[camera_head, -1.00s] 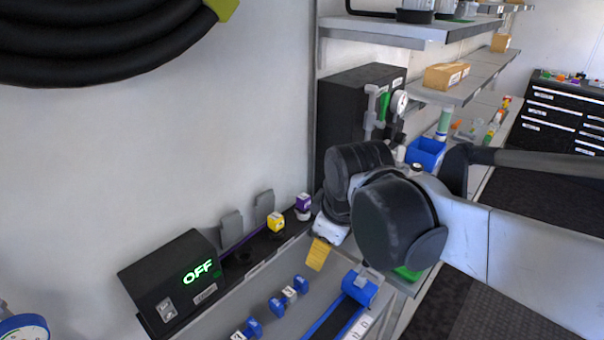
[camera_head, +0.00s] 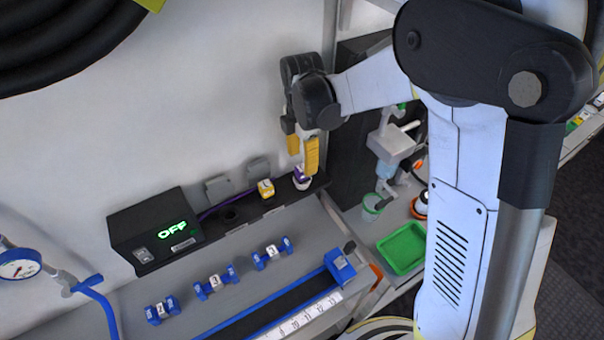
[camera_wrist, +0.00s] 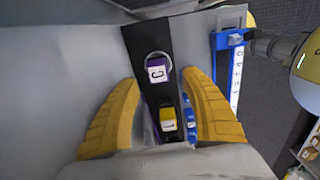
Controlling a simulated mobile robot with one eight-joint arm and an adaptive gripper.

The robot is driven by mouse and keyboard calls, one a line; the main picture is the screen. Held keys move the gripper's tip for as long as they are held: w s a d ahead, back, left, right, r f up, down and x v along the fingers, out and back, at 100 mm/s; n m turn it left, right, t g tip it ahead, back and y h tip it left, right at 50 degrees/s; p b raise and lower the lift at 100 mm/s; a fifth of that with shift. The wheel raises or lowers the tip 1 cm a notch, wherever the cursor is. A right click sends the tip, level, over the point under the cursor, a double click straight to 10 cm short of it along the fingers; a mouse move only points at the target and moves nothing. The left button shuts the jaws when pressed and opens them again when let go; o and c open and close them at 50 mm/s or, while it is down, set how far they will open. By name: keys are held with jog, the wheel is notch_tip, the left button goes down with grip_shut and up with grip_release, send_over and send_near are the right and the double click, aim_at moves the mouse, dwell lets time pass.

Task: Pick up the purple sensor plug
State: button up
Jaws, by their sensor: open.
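The purple sensor plug (camera_head: 300,174) sits upright in a round holder at the right end of the black ledge by the wall. In the wrist view the purple plug (camera_wrist: 156,71), with a white label, lies about midway between the fingertips or just beyond them. My gripper (camera_head: 303,158) points down directly above the plug in the head view, its yellow fingers apart and empty. In the wrist view the gripper (camera_wrist: 162,80) has one finger on either side. I cannot tell whether a finger touches the plug.
A yellow plug (camera_head: 265,189) stands left of the purple one; it also shows in the wrist view (camera_wrist: 168,121). A black box (camera_head: 155,228) reads OFF. Blue fittings (camera_head: 215,282) and a blue-ended ruler tray (camera_head: 340,266) lie on the bench. A dark cabinet (camera_head: 347,150) stands close right.

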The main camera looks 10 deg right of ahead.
aim_at(302, 167)
jog(key=f, duration=0.5)
jog(key=shift+w+f, duration=0.2)
jog(key=shift+f, duration=0.05)
jog(key=shift+d, duration=0.1)
grip_shut()
